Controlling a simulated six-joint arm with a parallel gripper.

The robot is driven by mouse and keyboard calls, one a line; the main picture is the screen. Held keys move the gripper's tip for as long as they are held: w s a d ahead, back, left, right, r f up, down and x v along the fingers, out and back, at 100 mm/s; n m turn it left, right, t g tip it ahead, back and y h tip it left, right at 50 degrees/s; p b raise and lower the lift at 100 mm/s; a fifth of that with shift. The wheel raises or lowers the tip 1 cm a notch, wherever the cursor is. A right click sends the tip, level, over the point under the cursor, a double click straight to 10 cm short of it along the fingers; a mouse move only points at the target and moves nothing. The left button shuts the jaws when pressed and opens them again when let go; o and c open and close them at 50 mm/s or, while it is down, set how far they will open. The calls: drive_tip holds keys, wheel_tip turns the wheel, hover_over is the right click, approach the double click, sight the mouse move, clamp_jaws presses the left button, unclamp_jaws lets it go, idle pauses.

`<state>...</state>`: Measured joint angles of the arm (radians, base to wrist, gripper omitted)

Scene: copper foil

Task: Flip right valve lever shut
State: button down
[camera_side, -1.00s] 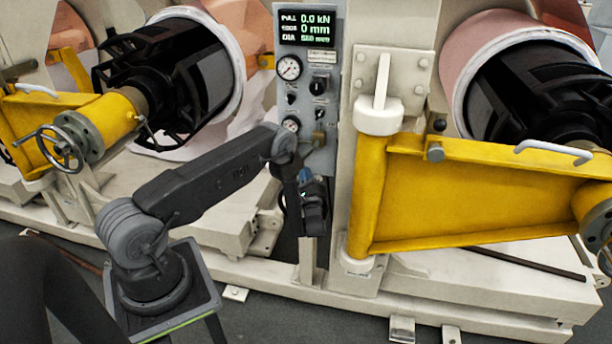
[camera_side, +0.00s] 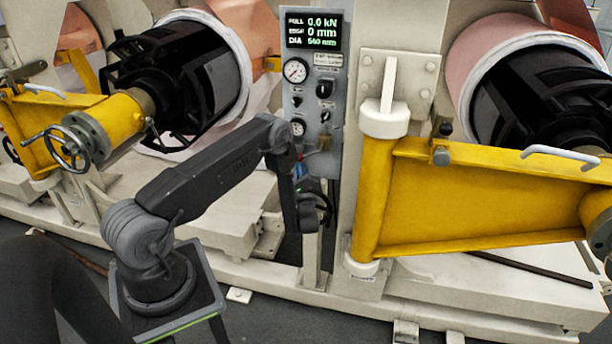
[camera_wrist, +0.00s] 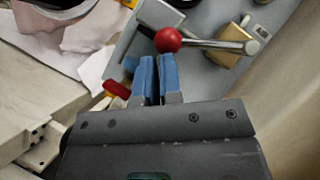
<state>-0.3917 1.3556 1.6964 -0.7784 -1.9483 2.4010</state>
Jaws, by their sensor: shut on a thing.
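A valve lever with a red ball knob (camera_wrist: 168,40) and a metal rod runs right to a brass valve body (camera_wrist: 235,40) on the grey panel in the wrist view. My gripper (camera_wrist: 157,60) has two blue fingers close together, just below the knob; the right fingertip is nearly at it. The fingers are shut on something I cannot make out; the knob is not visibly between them.
A red and yellow handle (camera_wrist: 117,90) sits left of my fingers. A yellow swing arm (camera_side: 470,200) and its post stand right of the panel. Another yellow arm with a handwheel (camera_side: 68,148) and copper foil rolls (camera_side: 490,40) lie to the sides.

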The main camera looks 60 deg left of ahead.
drive_tip(key=shift+s+a+r, duration=0.35)
drive_tip(key=shift+r, duration=0.25)
drive_tip(key=shift+s+a+r, duration=0.3)
drive_tip(key=shift+a+r, duration=0.1)
drive_tip(key=shift+r, duration=0.25)
drive_tip(key=shift+s+a+r, duration=0.35)
drive_tip(key=shift+r, duration=0.25)
